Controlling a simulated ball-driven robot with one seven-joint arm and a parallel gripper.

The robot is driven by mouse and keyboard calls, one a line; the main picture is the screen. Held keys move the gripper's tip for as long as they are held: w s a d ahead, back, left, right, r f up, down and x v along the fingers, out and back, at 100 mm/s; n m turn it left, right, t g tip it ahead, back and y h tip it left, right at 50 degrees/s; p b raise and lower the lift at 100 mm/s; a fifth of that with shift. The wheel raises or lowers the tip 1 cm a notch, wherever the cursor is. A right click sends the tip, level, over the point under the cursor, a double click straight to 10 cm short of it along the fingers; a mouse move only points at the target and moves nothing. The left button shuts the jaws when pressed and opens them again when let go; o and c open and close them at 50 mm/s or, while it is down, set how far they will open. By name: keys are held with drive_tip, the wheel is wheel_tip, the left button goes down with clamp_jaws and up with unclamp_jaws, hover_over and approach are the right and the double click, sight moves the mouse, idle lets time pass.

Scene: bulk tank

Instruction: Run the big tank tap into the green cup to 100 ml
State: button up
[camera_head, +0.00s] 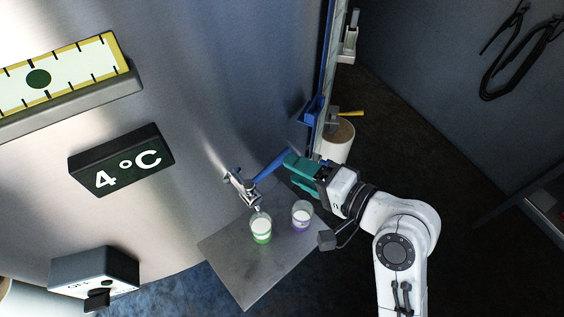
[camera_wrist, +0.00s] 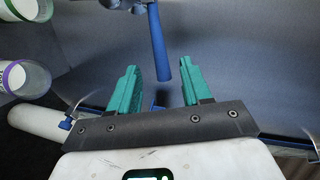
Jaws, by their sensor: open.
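The big tank tap (camera_head: 240,186) juts from the steel tank wall, with a long blue lever (camera_head: 272,166) pointing right. The green cup (camera_head: 261,228) stands upright on a metal shelf (camera_head: 222,246) below the spout, with whitish content low in it; its level in ml is too small to read. My gripper (camera_head: 287,172) has teal fingers and is at the lever's free end. In the wrist view the fingers (camera_wrist: 160,82) are open and the lever (camera_wrist: 158,50) reaches its tip between them, with gaps on both sides. The green cup (camera_wrist: 30,8) is partly cut off there.
A purple-banded cup (camera_head: 302,214) stands on the shelf right of the green one; it also shows in the wrist view (camera_wrist: 22,78). A 4 °C display (camera_head: 121,159), a gauge (camera_head: 60,80) and an OFF switch box (camera_head: 95,280) are on the tank. Dark floor lies right.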

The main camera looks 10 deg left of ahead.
drive_tip(key=v, duration=0.3)
drive_tip(key=shift+s+d, duration=0.1)
idle(0.4)
drive_tip(key=s+d+f+n+g+h, duration=0.1)
drive_tip(key=s+d+f+g+h, duration=0.1)
drive_tip(key=s+d+f+h, duration=0.4)
drive_tip(key=s+d+f+n+g+h, duration=0.1)
drive_tip(key=s+d+f+h, duration=0.15)
drive_tip(key=d+f, duration=0.65)
drive_tip(key=s+d+f+n+g+h, duration=0.1)
drive_tip(key=s+d+f+g+h, duration=0.1)
drive_tip(key=s+d, duration=0.3)
drive_tip(key=s+d+f+n+g+h, duration=0.1)
drive_tip(key=s+d+f+g+h, duration=0.1)
drive_tip(key=s+d, duration=0.3)
drive_tip(key=s+f, duration=0.1)
drive_tip(key=s, duration=0.3)
drive_tip(key=shift+f+h, duration=0.35)
idle(1.3)
